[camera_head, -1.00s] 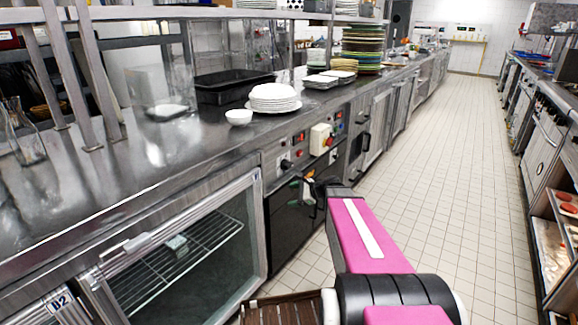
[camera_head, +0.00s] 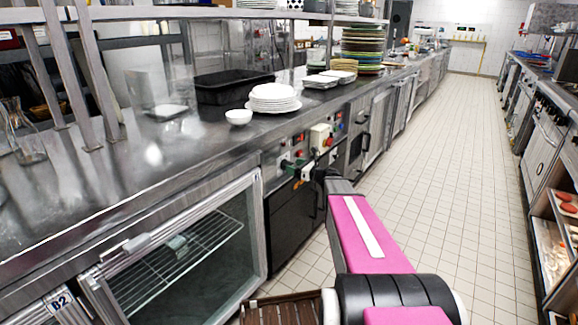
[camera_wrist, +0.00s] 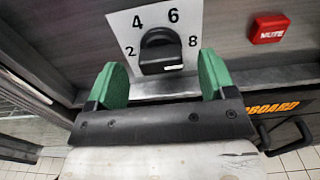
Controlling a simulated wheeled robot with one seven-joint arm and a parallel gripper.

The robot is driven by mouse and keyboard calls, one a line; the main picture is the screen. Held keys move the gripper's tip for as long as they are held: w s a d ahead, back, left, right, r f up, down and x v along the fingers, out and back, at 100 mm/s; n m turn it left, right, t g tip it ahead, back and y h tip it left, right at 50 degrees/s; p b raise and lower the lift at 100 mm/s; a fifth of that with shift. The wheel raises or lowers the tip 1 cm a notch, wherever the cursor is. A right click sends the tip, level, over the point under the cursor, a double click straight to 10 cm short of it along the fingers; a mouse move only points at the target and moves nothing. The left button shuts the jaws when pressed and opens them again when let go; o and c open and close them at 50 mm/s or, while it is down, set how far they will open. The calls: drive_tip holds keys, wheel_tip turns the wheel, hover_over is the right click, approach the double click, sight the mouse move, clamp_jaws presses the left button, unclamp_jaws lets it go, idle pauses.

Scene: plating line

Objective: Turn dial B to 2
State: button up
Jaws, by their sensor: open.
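A black dial (camera_wrist: 160,50) on a white plate marked 2, 4, 6 and 8 is in the wrist view. A short white mark lies on the knob's lower right part, below the 8. No letter B shows, so I cannot tell from the label which dial it is. My gripper (camera_wrist: 161,72) is open, with one green finger on each side of the knob and a gap to both. In the head view my gripper (camera_head: 293,170) is at the control panel and covers part of it.
A red MUTE button (camera_wrist: 269,28) is right of the dial. A cream box with a red button (camera_head: 320,137) juts from the panel to the right. A steel counter (camera_head: 90,195) with a plate stack (camera_head: 274,97) and white bowl (camera_head: 238,117) runs above. The aisle floor is clear.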

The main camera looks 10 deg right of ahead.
sight(289, 164)
drive_tip(key=shift+x, duration=1.75)
drive_tip(key=c, duration=0.9)
drive_tip(key=shift+c, duration=0.2)
